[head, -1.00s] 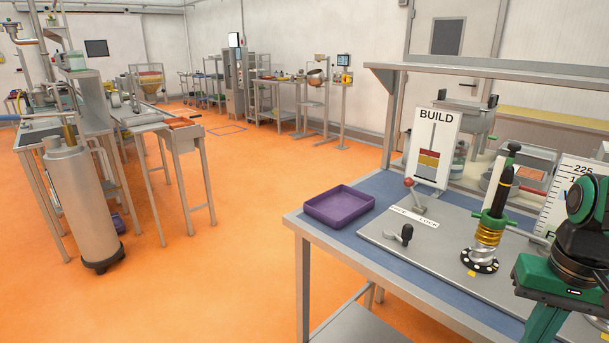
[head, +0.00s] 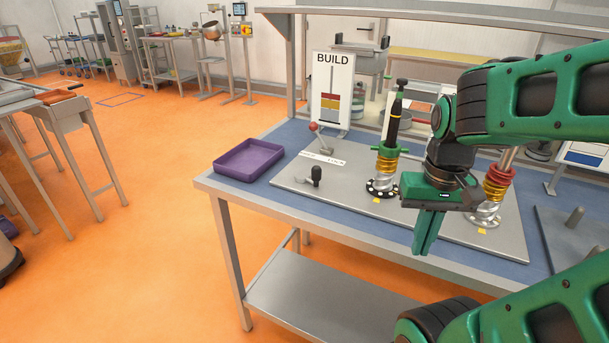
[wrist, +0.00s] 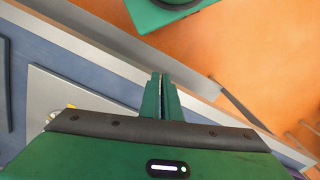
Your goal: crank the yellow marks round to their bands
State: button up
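The left screw post (head: 386,160) stands upright on the grey plate (head: 345,205). It has a dark shaft, a green collar, gold rings and a black, white-dotted base disc (head: 381,189). The right screw post (head: 494,188) has red and gold rings and is partly hidden by my arm. Yellow marks lie on the plate before the left post (head: 376,200) and the right post (head: 482,231). I cannot make out bands. A crank with a black knob (head: 316,175) sits at the plate's left. My gripper (head: 426,248) is shut, empty, pointing down near the bench's front edge, apart from both posts.
A BUILD sign (head: 331,85) and a red-knobbed lever (head: 313,127) stand behind the crank. A purple tray (head: 248,162) sits at the bench's left. A separate plate with pegs (head: 570,235) lies at the right.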

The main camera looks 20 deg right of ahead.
jog(key=o, duration=0.8)
jog(key=shift+w+d+r+n, duration=0.15)
jog(key=shift+r+n, duration=0.35)
jog(key=shift+r, duration=0.35)
jog(key=shift+c, duration=0.2)
jog(key=n, duration=1.6)
send_near(317, 171)
jog(key=shift+w+d+f, duration=0.15)
jog(key=shift+w+d, duration=0.2)
jog(key=shift+d, duration=0.05)
jog(key=shift+w+a+f, duration=0.1)
jog(key=shift+w, duration=0.1)
jog(key=shift+f, duration=0.25)
notch_tip(317, 171, down, 10)
jog(key=shift+f, duration=0.1)
grip_shut()
